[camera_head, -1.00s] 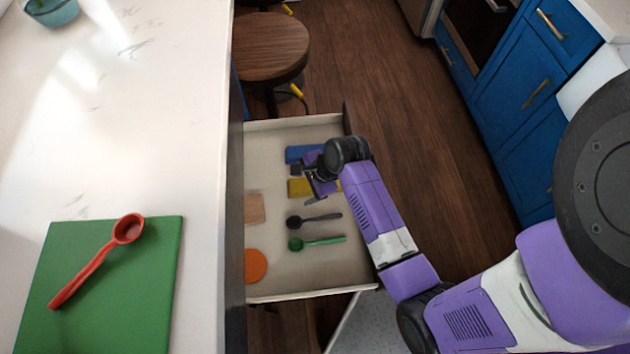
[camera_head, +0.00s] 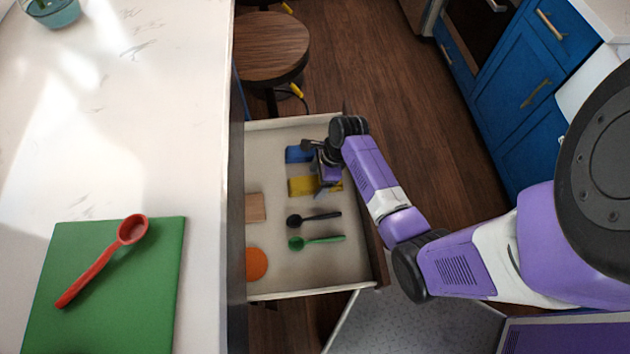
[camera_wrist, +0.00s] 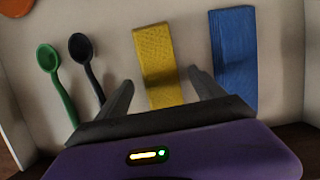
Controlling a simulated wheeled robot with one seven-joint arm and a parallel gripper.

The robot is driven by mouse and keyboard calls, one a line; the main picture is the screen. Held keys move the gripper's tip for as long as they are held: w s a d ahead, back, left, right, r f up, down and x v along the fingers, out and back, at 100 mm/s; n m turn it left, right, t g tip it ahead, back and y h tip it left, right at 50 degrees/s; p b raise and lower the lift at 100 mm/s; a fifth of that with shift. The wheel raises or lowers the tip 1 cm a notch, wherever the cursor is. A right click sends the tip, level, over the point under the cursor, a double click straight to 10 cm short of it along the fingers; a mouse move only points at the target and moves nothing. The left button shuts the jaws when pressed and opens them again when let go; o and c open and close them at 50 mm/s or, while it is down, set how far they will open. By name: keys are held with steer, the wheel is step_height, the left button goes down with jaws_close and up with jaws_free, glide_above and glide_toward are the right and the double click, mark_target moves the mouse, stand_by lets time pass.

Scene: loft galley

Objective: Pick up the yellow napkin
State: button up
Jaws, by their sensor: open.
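The yellow napkin (camera_head: 301,186) lies flat in the open drawer, below the blue napkin in the head view and partly hidden by my gripper. In the wrist view the yellow napkin (camera_wrist: 158,65) runs lengthwise between my fingers, with its near end hidden behind the gripper body. My gripper (camera_wrist: 157,86) is open and empty, with one finger on either side of the napkin's near part. In the head view my gripper (camera_head: 318,168) hangs over the drawer's right side. I cannot tell how high the fingertips are above the drawer floor.
The blue napkin (camera_wrist: 233,60) lies just right of my right finger. A black spoon (camera_wrist: 86,65) and a green spoon (camera_wrist: 56,82) lie left of my left finger. The drawer (camera_head: 320,286) also holds an orange disc (camera_head: 256,264) and a tan block (camera_head: 255,207). The drawer walls surround them.

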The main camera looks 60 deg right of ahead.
steer(key=shift+w+a+f, duration=0.1)
steer(key=shift+f, duration=0.15)
steer(key=c, duration=1.4)
steer(key=shift+c, duration=0.2)
steer(key=shift+r, duration=0.1)
